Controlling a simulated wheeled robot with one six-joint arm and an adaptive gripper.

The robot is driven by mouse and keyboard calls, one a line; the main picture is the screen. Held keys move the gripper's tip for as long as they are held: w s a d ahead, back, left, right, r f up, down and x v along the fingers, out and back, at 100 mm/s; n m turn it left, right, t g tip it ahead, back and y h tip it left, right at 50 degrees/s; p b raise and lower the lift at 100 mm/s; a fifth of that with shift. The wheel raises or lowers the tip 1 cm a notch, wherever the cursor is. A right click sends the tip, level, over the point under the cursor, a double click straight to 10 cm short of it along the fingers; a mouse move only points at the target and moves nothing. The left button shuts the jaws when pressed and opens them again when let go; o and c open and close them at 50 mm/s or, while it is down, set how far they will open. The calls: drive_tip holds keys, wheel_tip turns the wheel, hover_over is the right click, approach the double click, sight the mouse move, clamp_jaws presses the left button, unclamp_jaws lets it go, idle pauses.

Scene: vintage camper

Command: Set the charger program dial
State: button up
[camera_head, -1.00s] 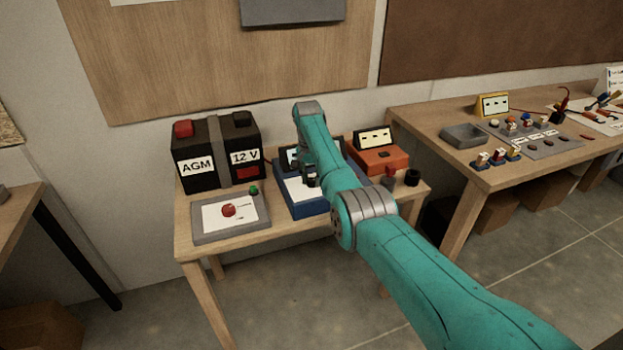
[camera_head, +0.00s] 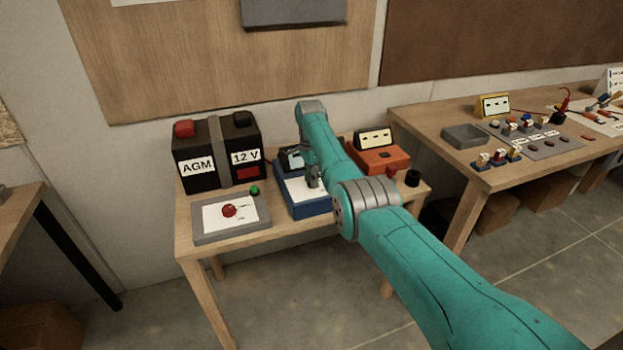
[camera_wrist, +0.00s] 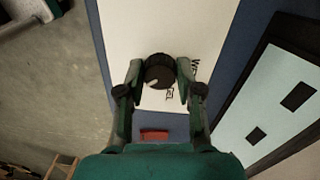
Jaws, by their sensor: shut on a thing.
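The charger (camera_head: 301,206) is a blue box with a white face, standing on the small wooden table. Its white face (camera_wrist: 160,30) fills the middle of the wrist view. The program dial (camera_wrist: 159,71) is a round black knob with a pale pointer mark towards its lower left. My gripper (camera_wrist: 160,78) has one finger on each side of the dial and is shut on it. In the head view my gripper (camera_head: 312,178) is over the charger's face, and my arm hides part of the charger. Printed letters beside the dial are partly covered by the right finger.
A black AGM 12 V battery (camera_head: 192,152) stands left of the charger, behind a grey tray (camera_head: 262,226) with a white sheet and green button. An orange box (camera_head: 372,161) stands to the right, near a black cup (camera_head: 412,178). Another bench (camera_head: 420,118) holds small parts.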

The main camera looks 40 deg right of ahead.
idle(0.5)
drive_tip(key=o, duration=1.2)
drive_tip(key=shift+c, duration=0.2)
drive_tip(key=shift+r, duration=0.1)
wheel_tip(320, 180, up, 12)
drive_tip(key=shift+w, duration=0.3)
drive_tip(key=shift+f, duration=0.2)
